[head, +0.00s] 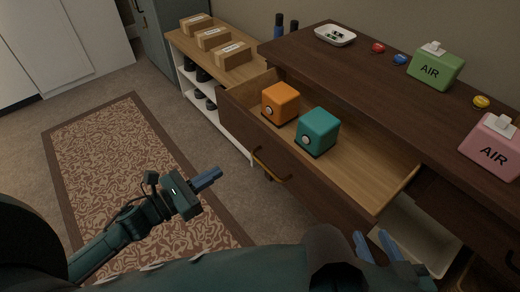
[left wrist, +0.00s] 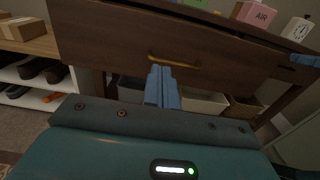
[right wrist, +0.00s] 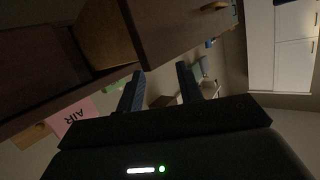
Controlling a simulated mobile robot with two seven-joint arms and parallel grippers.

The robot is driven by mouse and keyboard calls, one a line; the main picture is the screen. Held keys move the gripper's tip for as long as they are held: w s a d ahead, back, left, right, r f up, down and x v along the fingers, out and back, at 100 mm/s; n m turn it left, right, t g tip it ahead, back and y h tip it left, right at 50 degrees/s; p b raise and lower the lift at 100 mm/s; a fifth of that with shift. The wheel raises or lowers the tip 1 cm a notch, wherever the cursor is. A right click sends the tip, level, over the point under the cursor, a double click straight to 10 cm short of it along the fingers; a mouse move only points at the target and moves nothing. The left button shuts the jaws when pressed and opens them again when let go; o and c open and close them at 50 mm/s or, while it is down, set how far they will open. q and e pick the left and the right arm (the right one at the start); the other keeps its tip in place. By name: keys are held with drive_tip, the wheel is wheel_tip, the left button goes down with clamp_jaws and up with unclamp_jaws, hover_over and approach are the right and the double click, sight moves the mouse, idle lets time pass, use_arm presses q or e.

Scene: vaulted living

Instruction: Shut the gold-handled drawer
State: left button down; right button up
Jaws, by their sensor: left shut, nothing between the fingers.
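The wooden drawer (head: 375,207) stands open, pulled out from the dark dresser (head: 370,65). Its gold handle (head: 271,164) is on the front panel and also shows in the left wrist view (left wrist: 174,62). An orange cube (head: 280,103) and a teal cube (head: 317,131) sit inside the drawer. My left gripper (head: 214,174) is shut and empty, in front of the drawer and left of the handle, apart from it. My right gripper (head: 374,244) is open and empty near the drawer's near right corner; in the right wrist view its fingers (right wrist: 158,90) are spread apart.
On the dresser top are a white tray (head: 335,35), a green AIR box (head: 435,70), a pink AIR box (head: 492,147) and several coloured buttons. A pale bin (head: 425,240) sits below. Rug floor at left is clear.

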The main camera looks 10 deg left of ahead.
sight(265, 143)
use_arm(q)
drive_tip(key=x, duration=1.3)
drive_tip(key=shift+w+d, duration=0.15)
drive_tip(key=shift+w, duration=0.1)
use_arm(e)
drive_tip(key=shift+f, duration=0.1)
